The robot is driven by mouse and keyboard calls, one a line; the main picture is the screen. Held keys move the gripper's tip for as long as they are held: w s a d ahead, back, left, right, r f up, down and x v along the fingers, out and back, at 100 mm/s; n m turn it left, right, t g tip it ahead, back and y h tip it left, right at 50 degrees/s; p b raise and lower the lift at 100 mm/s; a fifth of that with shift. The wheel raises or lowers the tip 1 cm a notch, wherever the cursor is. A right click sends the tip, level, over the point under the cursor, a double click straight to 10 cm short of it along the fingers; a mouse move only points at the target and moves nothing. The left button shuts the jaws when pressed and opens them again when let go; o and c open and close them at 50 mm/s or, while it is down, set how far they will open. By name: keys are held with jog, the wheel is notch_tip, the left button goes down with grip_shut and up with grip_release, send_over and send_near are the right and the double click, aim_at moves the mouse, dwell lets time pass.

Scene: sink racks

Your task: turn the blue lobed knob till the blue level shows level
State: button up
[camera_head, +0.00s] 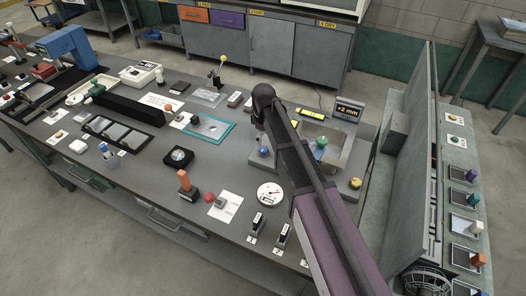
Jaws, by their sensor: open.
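The blue knob (263,152) sits at the left front corner of a grey plate fixture (338,148) on the bench. Its lobes are too small to make out. My gripper (261,138) points down just above the knob and is open; my arm runs from the lower right across the fixture. The fingers are small and dark, and I cannot tell whether they touch the knob. I cannot pick out a blue level or its reading; a yellow bar (312,115) lies at the back of the fixture, and my arm hides part of this area.
A green knob (320,141) and a yellow knob (355,183) are on the same fixture. A white dial (270,194) lies in front. A tall grey panel (415,170) rises at the right. A teal-framed plate (209,128) lies left.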

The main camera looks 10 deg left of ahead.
aim_at(263, 148)
jog(key=shift+f+b, duration=2.35)
jog(key=shift+f, duration=0.35)
jog(key=c, duration=1.1)
